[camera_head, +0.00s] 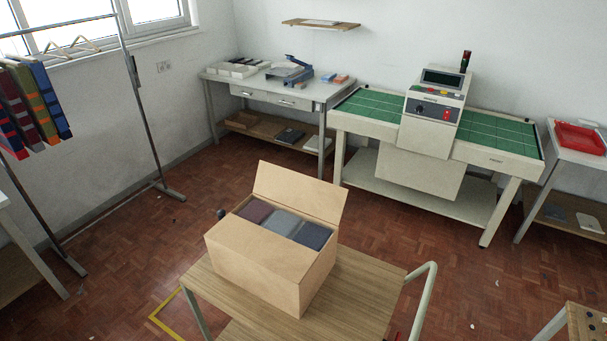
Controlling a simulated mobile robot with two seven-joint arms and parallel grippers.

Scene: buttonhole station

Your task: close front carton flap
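The brown cardboard carton (256,278) stands on a wooden-topped table in the lower middle. Its front flap (258,247) appears to lie flat over the near part of the opening. The back flap (298,193) stands up, leaning slightly back. Between the two flaps the carton is open and shows folded garments: a maroon one (255,211), a grey-blue one (284,223) and a dark navy one (313,235). Neither of my grippers can be made out in this view.
The wooden-topped table (360,285) has bare room right of the carton and a pale green handle (430,285). A small dark object (221,214) shows at the carton's left, unclear. Behind are a green-topped machine bench (490,152), a grey table (310,90) and a garment rail (143,100).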

